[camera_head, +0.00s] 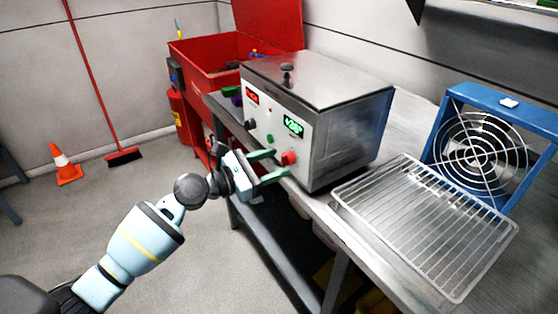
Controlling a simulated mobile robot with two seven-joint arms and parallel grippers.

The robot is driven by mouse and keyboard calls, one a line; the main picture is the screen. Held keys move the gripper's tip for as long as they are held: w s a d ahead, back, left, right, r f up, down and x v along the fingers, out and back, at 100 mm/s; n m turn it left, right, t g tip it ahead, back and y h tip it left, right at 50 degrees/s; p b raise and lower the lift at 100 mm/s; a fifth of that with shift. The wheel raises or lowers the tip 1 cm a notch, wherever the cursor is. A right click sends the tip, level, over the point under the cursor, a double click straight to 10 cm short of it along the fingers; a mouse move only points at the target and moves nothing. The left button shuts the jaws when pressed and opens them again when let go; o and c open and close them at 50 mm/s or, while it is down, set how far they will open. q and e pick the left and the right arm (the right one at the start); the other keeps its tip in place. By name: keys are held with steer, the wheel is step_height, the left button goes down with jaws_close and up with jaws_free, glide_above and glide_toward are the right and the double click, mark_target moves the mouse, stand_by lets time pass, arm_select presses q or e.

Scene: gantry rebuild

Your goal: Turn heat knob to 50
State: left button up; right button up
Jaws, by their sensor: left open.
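A metal box-shaped oven (345,125) stands on the bench, with a pale control panel on its left-facing front. The panel has a red knob (289,158) low on its right side and a dark knob (250,125) further left. A green display (293,125) and a red display (252,96) are lit; I cannot read them surely. No knob label is legible. My left gripper (281,163) is open in front of the panel, its green fingers pointing at the red knob. The knob shows at the fingertips; I cannot tell whether they touch it. My right gripper is not in view.
A wire rack (425,225) lies on the bench right of the oven, near a blue-framed fan (480,145). A red open-lidded tub (205,65) stands behind the oven. A cone (65,166) and a broom (122,156) stand on the otherwise open floor at left.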

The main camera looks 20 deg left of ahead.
arm_select(q)
steer(key=shift+x, duration=1.05)
steer(key=c, duration=1)
steer(key=shift+o, duration=0.2)
